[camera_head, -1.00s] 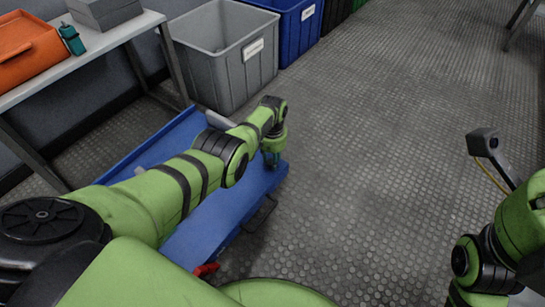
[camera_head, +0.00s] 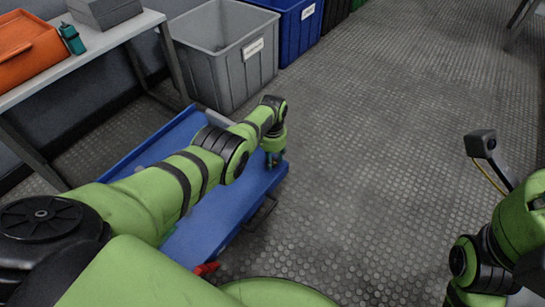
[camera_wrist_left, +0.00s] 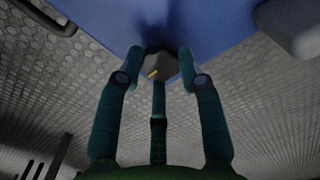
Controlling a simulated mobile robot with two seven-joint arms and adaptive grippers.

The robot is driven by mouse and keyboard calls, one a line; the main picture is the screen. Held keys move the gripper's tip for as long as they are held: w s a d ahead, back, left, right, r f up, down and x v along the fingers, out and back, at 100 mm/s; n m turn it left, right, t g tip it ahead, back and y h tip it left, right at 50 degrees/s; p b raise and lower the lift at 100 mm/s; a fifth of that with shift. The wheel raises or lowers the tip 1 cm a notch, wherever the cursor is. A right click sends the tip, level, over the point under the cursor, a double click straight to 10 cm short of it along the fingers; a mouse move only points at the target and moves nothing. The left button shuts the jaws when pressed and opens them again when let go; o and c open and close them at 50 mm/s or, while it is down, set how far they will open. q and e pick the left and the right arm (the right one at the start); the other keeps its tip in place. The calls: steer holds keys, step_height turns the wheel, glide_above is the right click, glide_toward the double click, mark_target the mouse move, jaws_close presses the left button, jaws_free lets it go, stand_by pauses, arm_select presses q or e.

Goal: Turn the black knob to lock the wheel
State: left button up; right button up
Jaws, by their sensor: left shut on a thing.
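My left gripper (camera_head: 273,158) points down at the far right corner of the blue cart (camera_head: 225,205). In the left wrist view its green fingers (camera_wrist_left: 160,62) are closed in around a small dark knob (camera_wrist_left: 157,67) with a yellow mark, at the edge of the blue deck (camera_wrist_left: 215,22). The head view hides the knob behind the gripper.
A grey bin (camera_head: 222,62) and a blue bin (camera_head: 296,25) stand behind the cart. A table (camera_head: 100,40) with an orange case (camera_head: 28,48) is at the left. A dark handle (camera_head: 262,216) is on the cart's side. The floor to the right is clear.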

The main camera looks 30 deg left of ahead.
mark_target(273, 160)
arm_select(q)
steer(key=shift+w+a, duration=0.1)
steer(key=shift+w, duration=0.05)
steer(key=o, duration=1.1)
steer(key=shift+o, duration=0.2)
step_height(273, 160, up, 12)
stand_by(0.4)
